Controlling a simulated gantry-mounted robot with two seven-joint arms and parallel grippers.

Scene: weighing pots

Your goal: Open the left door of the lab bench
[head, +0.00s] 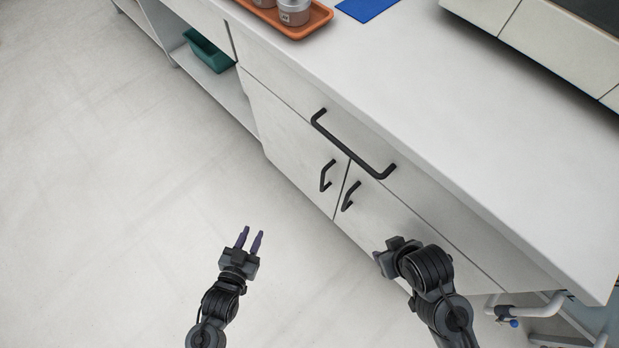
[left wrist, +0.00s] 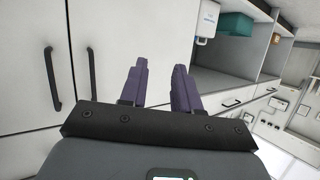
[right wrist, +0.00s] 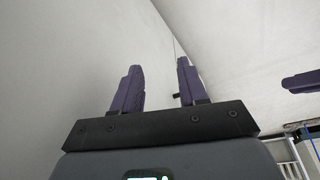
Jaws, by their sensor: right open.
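The left door (head: 285,143) of the white lab bench is closed in the head view. Its black bar handle (head: 326,175) stands by the seam between the two doors. The handle also shows in the left wrist view (left wrist: 92,74), left of the fingers. My left gripper (head: 250,240) is open and empty over the floor, apart from the handle, to its lower left in the head view. My right gripper (right wrist: 156,90) is open and empty in the right wrist view, facing plain pale surfaces. In the head view its fingers are hard to make out.
The right door's handle (head: 350,196) is close beside the left one. A long drawer handle (head: 352,147) juts out above both. A green bin (head: 208,51) sits on an open shelf at left. An orange tray (head: 312,24) stands on the countertop. The floor in front is clear.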

